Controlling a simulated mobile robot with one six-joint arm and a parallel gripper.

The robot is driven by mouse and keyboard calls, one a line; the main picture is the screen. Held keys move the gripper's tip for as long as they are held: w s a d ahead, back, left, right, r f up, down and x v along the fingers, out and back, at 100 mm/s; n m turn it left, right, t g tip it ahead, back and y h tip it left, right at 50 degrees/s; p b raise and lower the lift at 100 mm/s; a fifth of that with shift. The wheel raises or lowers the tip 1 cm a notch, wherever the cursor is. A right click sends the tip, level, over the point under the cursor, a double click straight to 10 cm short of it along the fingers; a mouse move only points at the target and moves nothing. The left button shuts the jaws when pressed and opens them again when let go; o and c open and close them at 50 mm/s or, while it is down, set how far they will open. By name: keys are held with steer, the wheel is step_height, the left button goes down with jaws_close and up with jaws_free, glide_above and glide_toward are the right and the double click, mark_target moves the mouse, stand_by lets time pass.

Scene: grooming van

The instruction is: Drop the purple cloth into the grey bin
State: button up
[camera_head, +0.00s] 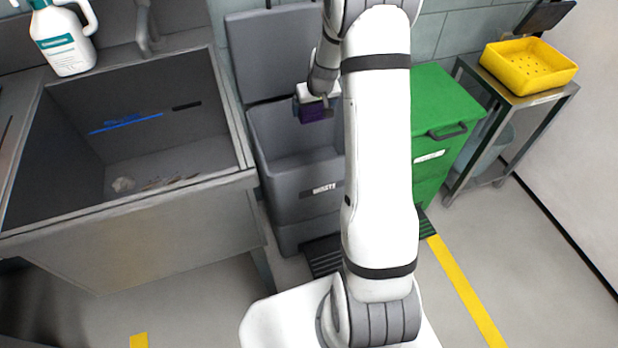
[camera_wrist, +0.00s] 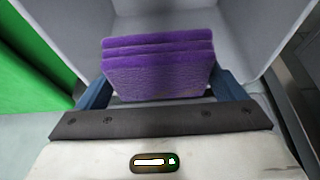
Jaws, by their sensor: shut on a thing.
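The purple cloth (camera_wrist: 158,75) is a folded stack of layers in the wrist view. My gripper (camera_wrist: 160,92) is shut on it, with a dark blue finger at each side. In the head view the cloth (camera_head: 313,110) shows small and dark purple below my gripper (camera_head: 312,100). The grey bin (camera_head: 312,205) stands with its lid raised against the wall. The cloth appears over the open mouth of the bin; the wrist view shows the grey bin walls (camera_wrist: 240,30) around and beyond it. My arm hides the right part of the bin.
A green bin (camera_head: 437,120) with a closed lid stands right of the grey bin. A metal tub (camera_head: 130,215) is on the left, with a white bottle (camera_head: 65,42) on its rim. A yellow basket (camera_head: 528,68) sits on a metal stand at the right.

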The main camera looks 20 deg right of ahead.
steer(key=o, duration=0.7)
steer(key=shift+r, duration=0.1)
steer(key=p+v, duration=0.1)
steer(key=v, duration=0.6)
steer(key=shift+s+r, duration=0.2)
steer(key=shift+r, duration=0.05)
